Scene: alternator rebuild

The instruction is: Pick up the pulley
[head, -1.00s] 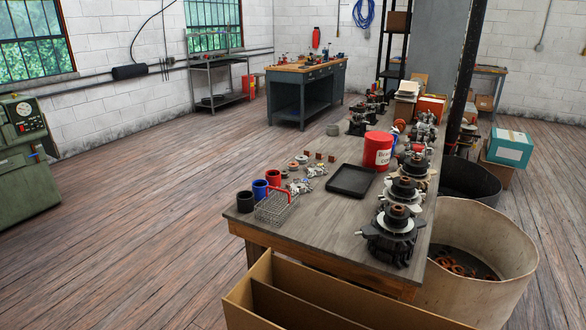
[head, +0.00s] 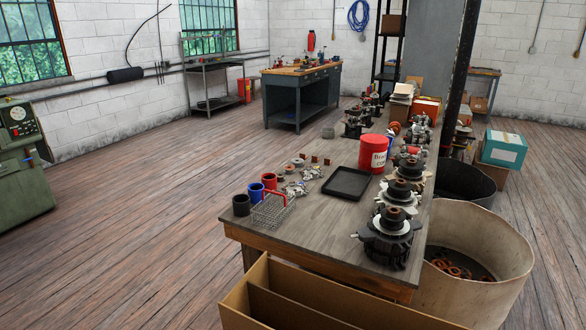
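I cannot pick out the pulley for certain at this distance. A small grey round part (head: 328,132) sits alone near the far left edge of the wooden workbench (head: 318,218); it could be a pulley, but it is too small to tell. Dark alternator rotor assemblies (head: 388,238) stand upright in a row along the bench's right side, and parts of them hide one another. Several small metal parts (head: 297,189) lie near the bench's left edge. Neither of my grippers is in view.
On the bench are a black tray (head: 348,184), a red can (head: 373,153), a wire basket (head: 272,211) and black, blue and red cups. An open cardboard box (head: 235,306) stands at the near end, a large round bin (head: 500,235) at the right. The floor left is clear.

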